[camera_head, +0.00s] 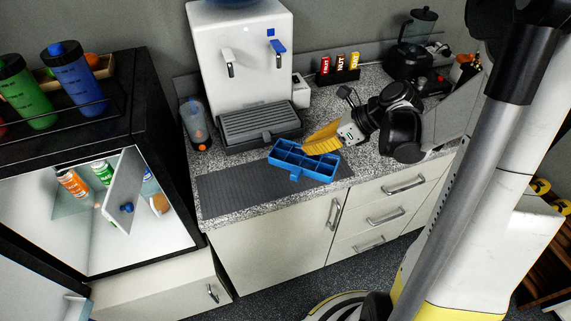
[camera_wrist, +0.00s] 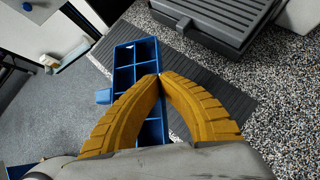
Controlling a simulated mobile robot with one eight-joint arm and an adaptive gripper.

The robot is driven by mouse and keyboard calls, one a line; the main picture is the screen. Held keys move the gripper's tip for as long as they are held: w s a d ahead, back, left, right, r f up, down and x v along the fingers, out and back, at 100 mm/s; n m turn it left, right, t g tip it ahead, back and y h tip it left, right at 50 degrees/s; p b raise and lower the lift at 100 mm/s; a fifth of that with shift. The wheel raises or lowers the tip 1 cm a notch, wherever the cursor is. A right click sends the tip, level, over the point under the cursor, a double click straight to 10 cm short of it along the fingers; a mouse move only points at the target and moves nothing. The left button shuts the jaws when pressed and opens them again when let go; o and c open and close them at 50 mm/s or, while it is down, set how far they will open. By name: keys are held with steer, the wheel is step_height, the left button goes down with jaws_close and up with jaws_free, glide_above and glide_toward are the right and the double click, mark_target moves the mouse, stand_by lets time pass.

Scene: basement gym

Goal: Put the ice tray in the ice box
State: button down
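The blue ice tray (camera_head: 318,172), with several square compartments and a small side tab, is at the counter's front edge, over the grey ribbed mat. It also shows in the wrist view (camera_wrist: 124,56). I cannot tell whether it rests on the mat or is slightly raised. My gripper (camera_head: 306,148) has yellow ribbed fingers. In the wrist view its fingertips (camera_wrist: 160,77) come together on the tray's far long wall; the fingers hide part of the tray. The ice box, with its small translucent door (camera_head: 122,191) standing open, is inside the open fridge at left.
The black fridge (camera_head: 158,130) has bottles on top, and its main door (camera_head: 35,285) is open. Cans stand inside. A white water dispenser (camera_head: 240,85) with a grey drip tray (camera_head: 258,122) stands behind the ice tray. The mat (camera_head: 235,192) is clear to the left.

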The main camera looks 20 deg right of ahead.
mark_target(283, 148)
steer(key=w+a+f, duration=0.1)
steer(key=w, duration=0.1)
steer(key=w+a+f+b, duration=0.1)
steer(key=w+a+f, duration=0.1)
steer(key=w+a+f+b, duration=0.1)
steer(key=w+a+f, duration=0.1)
steer(key=shift+w+a, duration=0.1)
steer(key=shift+w, duration=0.1)
step_height(283, 148, down, 4)
steer(key=b, duration=0.2)
steer(key=shift+f+b, duration=0.1)
steer(key=shift+b, duration=0.2)
steer(key=c, duration=1.6)
jaws_free()
